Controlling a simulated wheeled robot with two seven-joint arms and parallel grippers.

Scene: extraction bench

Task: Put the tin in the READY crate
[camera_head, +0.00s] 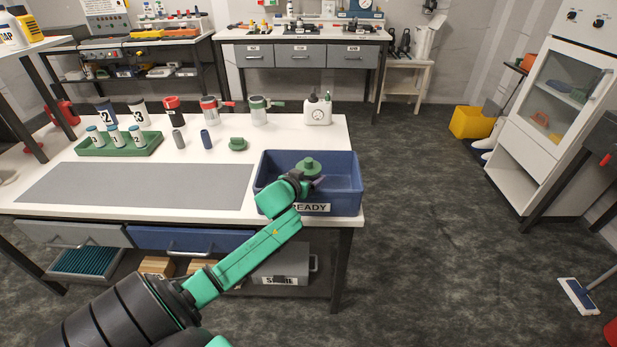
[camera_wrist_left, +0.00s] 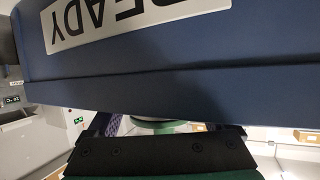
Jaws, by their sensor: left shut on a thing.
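The blue READY crate (camera_head: 345,190) stands at the right end of the white table, its label facing me. It fills the upper part of the left wrist view (camera_wrist_left: 200,85). My left gripper (camera_head: 311,179) is at the crate's near side, over its opening in the head view. It is shut on a round thing with a green top and a knob, which I take for the tin (camera_head: 308,164). The tin's green rim (camera_wrist_left: 155,127) shows partly in the left wrist view. Its lower part is hidden, so I cannot tell whether it touches the crate floor. My right gripper is not in view.
A green tray (camera_head: 150,148) of small bottles, several jars, a white jug (camera_head: 318,110) and another low green thing (camera_head: 237,144) stand behind and left of the crate. A grey mat (camera_head: 140,186) lies bare on the table.

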